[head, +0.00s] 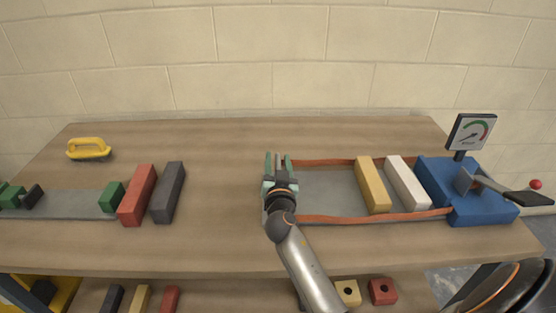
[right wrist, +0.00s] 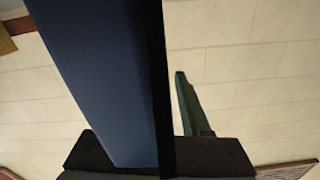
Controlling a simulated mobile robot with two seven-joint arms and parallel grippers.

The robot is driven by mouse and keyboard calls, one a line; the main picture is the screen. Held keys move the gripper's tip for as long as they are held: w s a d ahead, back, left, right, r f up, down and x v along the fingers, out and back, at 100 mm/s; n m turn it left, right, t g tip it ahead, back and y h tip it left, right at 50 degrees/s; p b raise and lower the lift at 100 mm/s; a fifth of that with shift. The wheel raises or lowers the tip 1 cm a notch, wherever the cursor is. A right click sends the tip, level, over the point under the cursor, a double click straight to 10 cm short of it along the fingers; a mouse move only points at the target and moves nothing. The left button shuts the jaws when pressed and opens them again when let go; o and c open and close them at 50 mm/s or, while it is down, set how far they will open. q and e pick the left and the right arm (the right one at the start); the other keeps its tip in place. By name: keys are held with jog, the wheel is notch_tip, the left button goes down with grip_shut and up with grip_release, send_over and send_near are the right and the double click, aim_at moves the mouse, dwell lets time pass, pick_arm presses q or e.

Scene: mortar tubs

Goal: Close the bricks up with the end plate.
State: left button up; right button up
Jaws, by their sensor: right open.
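A yellow brick (head: 373,184) and a white brick (head: 407,183) lie apart on a grey bed (head: 330,190) inside an orange band (head: 375,218). The band runs along both long sides of the bed to a blue clamp unit (head: 478,203). My right gripper (head: 278,160) is open at the bed's left end, with its fingers pointing to the back. In the right wrist view a dark blue slab (right wrist: 100,80), seemingly the end plate, rises close to one green finger (right wrist: 190,105), with a gap between them. The other finger is hidden. My left gripper is out of view.
A red brick (head: 137,194) and a dark grey brick (head: 168,192) stand to the left, beside a grey rail (head: 70,204). A yellow-handled tool (head: 88,149) lies at the back left. A gauge (head: 471,132) and a lever (head: 505,190) stand at the right. The table between is clear.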

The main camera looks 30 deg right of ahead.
jog(key=shift+c, duration=0.2)
grip_shut()
jog(key=shift+r, duration=0.1)
dwell(1.0)
